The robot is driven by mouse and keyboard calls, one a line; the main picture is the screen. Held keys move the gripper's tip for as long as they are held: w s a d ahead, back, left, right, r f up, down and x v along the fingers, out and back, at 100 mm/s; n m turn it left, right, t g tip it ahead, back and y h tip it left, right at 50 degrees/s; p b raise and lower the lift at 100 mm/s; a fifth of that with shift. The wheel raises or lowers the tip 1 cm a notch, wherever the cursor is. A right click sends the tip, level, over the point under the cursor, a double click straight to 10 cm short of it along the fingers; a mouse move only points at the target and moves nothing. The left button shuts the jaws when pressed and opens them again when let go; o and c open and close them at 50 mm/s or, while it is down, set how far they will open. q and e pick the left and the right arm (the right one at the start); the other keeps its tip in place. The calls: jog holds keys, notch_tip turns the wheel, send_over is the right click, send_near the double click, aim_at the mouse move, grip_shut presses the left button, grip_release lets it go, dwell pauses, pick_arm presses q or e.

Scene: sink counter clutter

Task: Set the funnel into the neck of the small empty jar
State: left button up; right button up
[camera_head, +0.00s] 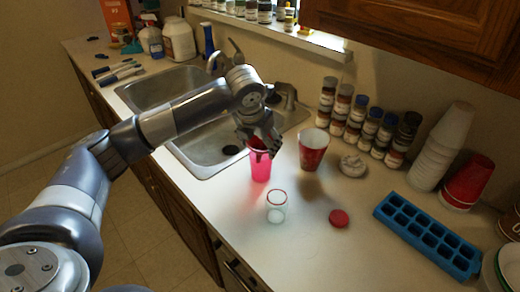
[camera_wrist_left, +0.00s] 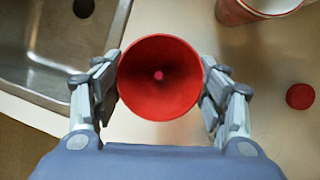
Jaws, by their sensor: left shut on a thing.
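My left gripper (camera_head: 261,146) is shut on the red funnel (camera_wrist_left: 158,78), with one finger on each side of its cone in the left wrist view. The funnel is wide mouth up, and its spout hole shows pink at the centre. In the head view the gripper and funnel are at the top of a pink translucent tumbler (camera_head: 261,170). I cannot tell whether the spout is inside it. The small clear jar (camera_head: 276,208) with a red rim stands upright on the counter, just in front of the tumbler, open and apart from the gripper. My right gripper is not in view.
A red lid (camera_head: 339,218) lies right of the jar. A red cup (camera_head: 313,148) and a small white object (camera_head: 353,166) stand behind. A blue ice tray (camera_head: 428,236) and stacked cups (camera_head: 440,145) are at right. The sink (camera_head: 210,145) is at left. The front counter is clear.

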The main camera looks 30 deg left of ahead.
pick_arm(q)
notch_tip(320, 180, up, 8)
jog(key=shift+r+b, duration=0.15)
jog(key=shift+b, duration=0.5)
notch_tip(320, 180, up, 7)
jog(key=p, duration=0.4)
